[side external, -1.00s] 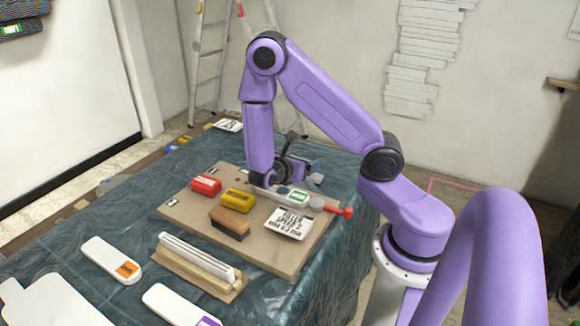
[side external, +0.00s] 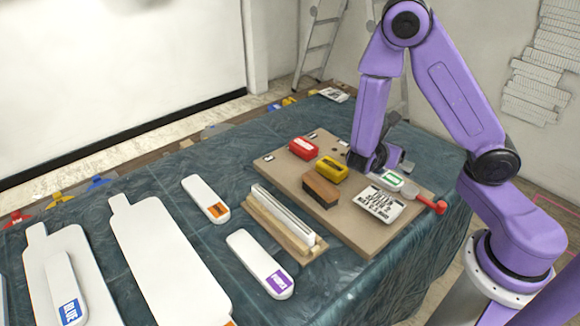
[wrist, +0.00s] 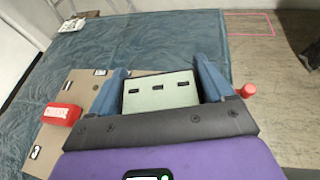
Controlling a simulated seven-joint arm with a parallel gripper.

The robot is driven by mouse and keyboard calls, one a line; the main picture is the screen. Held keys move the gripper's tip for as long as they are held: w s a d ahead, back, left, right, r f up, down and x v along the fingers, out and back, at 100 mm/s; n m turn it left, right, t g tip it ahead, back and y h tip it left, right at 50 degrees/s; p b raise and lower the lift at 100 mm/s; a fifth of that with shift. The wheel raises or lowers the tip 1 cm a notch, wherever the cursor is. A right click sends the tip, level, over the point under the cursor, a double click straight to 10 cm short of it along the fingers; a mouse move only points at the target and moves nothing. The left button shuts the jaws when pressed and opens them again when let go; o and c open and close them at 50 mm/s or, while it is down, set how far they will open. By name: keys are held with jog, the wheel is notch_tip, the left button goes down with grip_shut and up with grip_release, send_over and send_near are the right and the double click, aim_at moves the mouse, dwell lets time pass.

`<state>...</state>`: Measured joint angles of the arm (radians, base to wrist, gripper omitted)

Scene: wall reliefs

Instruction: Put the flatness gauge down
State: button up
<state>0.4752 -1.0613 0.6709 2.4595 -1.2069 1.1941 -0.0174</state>
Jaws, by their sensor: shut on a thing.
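My gripper (side external: 368,160) is low at the far right part of the tan board (side external: 345,222), behind the brown block. In the wrist view its two blue fingers (wrist: 160,88) are closed on the sides of a pale plate with three dark slots, which I take as the flatness gauge (wrist: 160,97). In the side view the gauge is hard to make out behind the gripper. A pale bar with a green label (side external: 392,180) and a red knob (side external: 440,207) reaches right from beside the gripper. I cannot tell if the gauge touches the board.
The board holds a red block (side external: 304,148), a yellow block (side external: 332,170), a brown block (side external: 321,190) and a lettered white card (side external: 382,203). A white rail on wood (side external: 282,222) stands in front. Several white paddles lie left on the dark cloth (side external: 330,285).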

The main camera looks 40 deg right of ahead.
jog(key=w+a+n+t+y, duration=0.3)
jog(key=w+a+n+t, duration=0.35)
jog(key=w+a, duration=0.65)
jog(key=w+f, duration=0.3)
jog(key=w, duration=0.2)
jog(key=w+d+f, duration=0.1)
jog(key=w+f, duration=0.2)
jog(key=w, duration=0.2)
jog(key=w+f, duration=0.3)
jog(key=w, duration=0.2)
jog(key=shift+d+f, duration=0.3)
jog(key=shift+d, duration=0.1)
jog(key=shift+w+f, duration=0.4)
jog(key=shift+f, duration=1.7)
jog(key=shift+f, duration=0.1)
jog(key=o, duration=1.1)
